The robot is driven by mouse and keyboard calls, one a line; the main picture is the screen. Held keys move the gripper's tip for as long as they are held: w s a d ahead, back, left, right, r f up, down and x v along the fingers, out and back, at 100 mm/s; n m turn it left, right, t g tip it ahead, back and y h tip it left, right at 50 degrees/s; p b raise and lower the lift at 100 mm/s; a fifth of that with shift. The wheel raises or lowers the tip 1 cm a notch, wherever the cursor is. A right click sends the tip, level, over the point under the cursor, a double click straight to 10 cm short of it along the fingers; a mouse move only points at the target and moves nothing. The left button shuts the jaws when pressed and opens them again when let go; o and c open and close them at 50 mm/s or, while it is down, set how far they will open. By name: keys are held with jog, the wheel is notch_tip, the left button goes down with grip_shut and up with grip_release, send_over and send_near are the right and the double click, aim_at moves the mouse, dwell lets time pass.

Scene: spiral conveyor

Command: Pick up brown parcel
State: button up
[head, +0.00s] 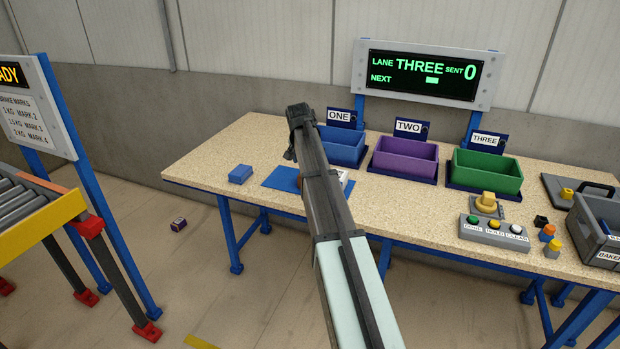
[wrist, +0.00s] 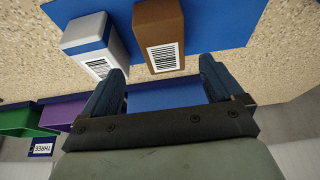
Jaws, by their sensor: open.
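The brown parcel (wrist: 158,25) lies on a blue mat (wrist: 222,22) in the wrist view, with a white barcode label on its near end. A grey-white parcel with a blue band (wrist: 88,42) lies just left of it. My gripper (wrist: 163,70) is open and empty, its fingers apart below the brown parcel in the picture, not around it. In the head view my arm reaches over the table and covers most of the parcels; the brown parcel cannot be made out there. Part of the blue mat (head: 281,179) shows left of my arm.
Blue bin ONE (head: 341,149), purple bin TWO (head: 404,161) and green bin THREE (head: 487,173) stand at the table's back. A small blue box (head: 240,174) lies left of the mat. A button panel (head: 494,232) is at the right. A small box (head: 178,223) lies on the floor.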

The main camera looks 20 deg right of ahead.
jog(key=shift+w+x, duration=0.1)
jog(key=shift+x, duration=1.6)
jog(key=shift+w+x, duration=0.15)
jog(key=shift+x, duration=1.55)
jog(key=shift+a+f, duration=0.1)
jog(key=shift+a, duration=0.05)
jog(key=shift+f, duration=0.25)
jog(key=c, duration=1.1)
jog(key=shift+c, duration=0.2)
jog(key=shift+r, duration=0.1)
